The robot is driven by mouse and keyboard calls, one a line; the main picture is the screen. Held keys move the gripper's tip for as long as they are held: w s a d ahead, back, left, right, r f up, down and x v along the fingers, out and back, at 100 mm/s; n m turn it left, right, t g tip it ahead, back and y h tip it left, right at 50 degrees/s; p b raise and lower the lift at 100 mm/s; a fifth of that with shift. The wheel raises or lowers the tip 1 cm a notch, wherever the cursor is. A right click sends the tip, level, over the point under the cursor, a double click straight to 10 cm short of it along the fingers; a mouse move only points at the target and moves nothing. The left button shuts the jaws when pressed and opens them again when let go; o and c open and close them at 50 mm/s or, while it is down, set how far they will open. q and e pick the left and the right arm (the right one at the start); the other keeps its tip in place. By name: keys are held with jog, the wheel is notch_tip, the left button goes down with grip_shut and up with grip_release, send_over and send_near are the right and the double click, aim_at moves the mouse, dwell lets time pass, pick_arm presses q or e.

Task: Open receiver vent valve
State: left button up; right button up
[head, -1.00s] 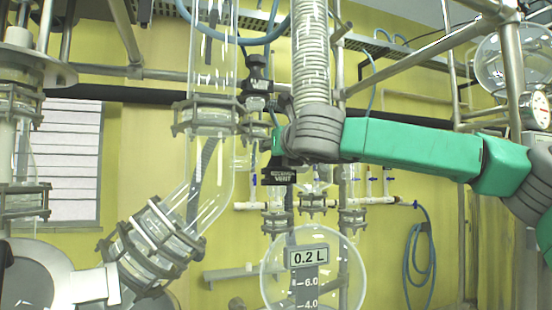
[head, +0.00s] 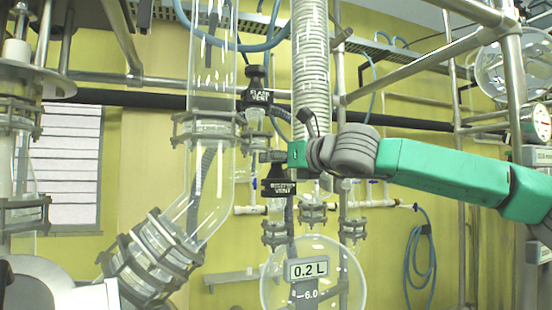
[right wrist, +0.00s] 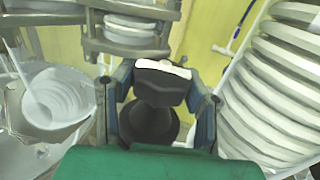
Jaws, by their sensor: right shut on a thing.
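The receiver vent valve is a black valve with a label reading VENT (head: 279,188), below the flask vent valve (head: 258,97) in the head view. My right gripper (head: 272,157) reaches in from the right at the top of the receiver vent valve. In the right wrist view its two fingers (right wrist: 160,105) stand on either side of a black knob (right wrist: 158,84) with a white mark on top, and are shut on it. Whether the valve is open cannot be told. My left gripper is not in view.
A round 0.2 L receiver flask (head: 335,285) sits below. Metal frame pipes (head: 430,62) cross above my right arm.

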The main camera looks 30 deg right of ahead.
jog(key=shift+d, duration=0.15)
jog(key=o, duration=1.2)
jog(key=shift+w+f, duration=0.1)
jog(key=shift+w, duration=0.15)
